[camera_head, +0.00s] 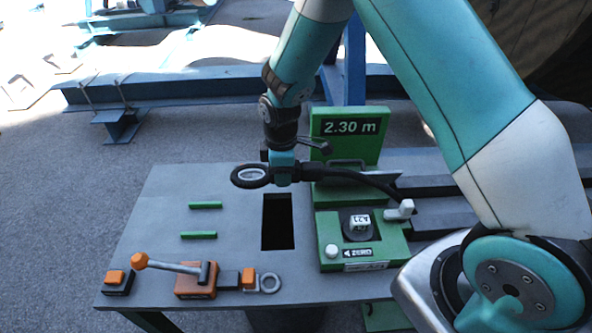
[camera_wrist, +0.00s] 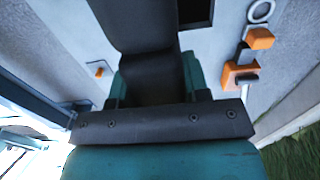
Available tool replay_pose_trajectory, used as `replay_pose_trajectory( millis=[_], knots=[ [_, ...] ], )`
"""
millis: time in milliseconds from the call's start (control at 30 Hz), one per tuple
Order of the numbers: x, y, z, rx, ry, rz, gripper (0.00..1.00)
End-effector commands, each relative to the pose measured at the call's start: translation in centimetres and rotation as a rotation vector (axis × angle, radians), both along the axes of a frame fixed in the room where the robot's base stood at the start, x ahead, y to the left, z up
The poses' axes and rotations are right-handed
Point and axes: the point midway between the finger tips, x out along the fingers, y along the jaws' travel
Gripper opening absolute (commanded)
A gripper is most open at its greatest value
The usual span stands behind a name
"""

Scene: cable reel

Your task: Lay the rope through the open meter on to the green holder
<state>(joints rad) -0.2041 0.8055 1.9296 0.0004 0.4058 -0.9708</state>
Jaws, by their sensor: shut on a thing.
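My gripper (camera_head: 283,175) is shut on the black rope (camera_head: 350,175), just behind its eye loop (camera_head: 250,176), and holds it above the grey table. From the gripper the rope runs right, across the green meter (camera_head: 330,195), to the white-tipped lever at the meter's right side. I cannot tell whether it rests in the meter. The meter's upright display reads 2.30 m. Two green bars, apparently the holder (camera_head: 205,205), lie left of the gripper on the table.
A dark rectangular opening (camera_head: 277,222) lies in the table below the gripper. An orange-handled lever box (camera_head: 195,281), an orange button (camera_head: 116,282) and a grey ring (camera_head: 269,283) stand along the front edge. The table's left part is mostly clear.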

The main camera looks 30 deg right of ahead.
Motion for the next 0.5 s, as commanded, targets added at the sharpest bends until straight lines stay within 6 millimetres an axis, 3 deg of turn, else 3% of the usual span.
replay_pose_trajectory(
  millis=[500],
  knots=[
    [2.4, 5.5, 0.1, 0.001, -0.003, 0.002, 0.0]
  ],
)
